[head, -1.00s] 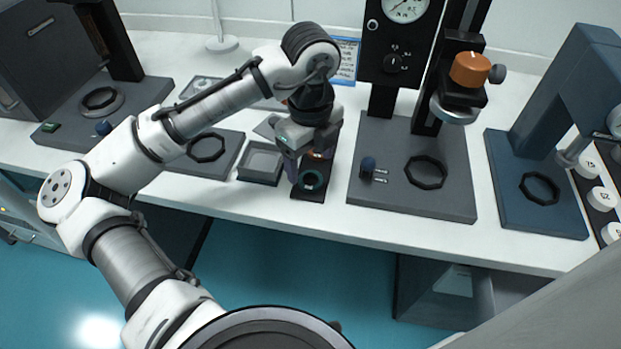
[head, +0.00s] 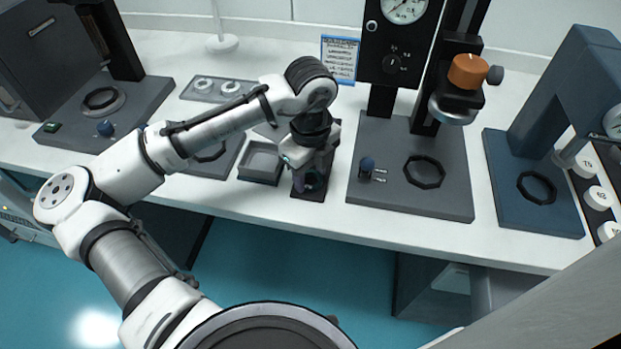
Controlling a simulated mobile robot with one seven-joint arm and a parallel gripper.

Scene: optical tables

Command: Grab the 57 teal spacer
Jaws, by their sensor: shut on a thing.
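My gripper (head: 308,182) points down over the dark narrow rack (head: 312,195) near the front edge of the table. It is shut on the teal spacer (head: 315,181), a small ring at the front end of this rack. The fingers and wrist hide most of the spacer, and only a dark teal part shows between them. I cannot read a number on it, and I cannot tell whether it still touches the rack.
A grey square tray (head: 261,162) stands just left of the rack. A blue stand (head: 535,205) is farther right. White rings (head: 203,84) lie in a tray behind my arm.

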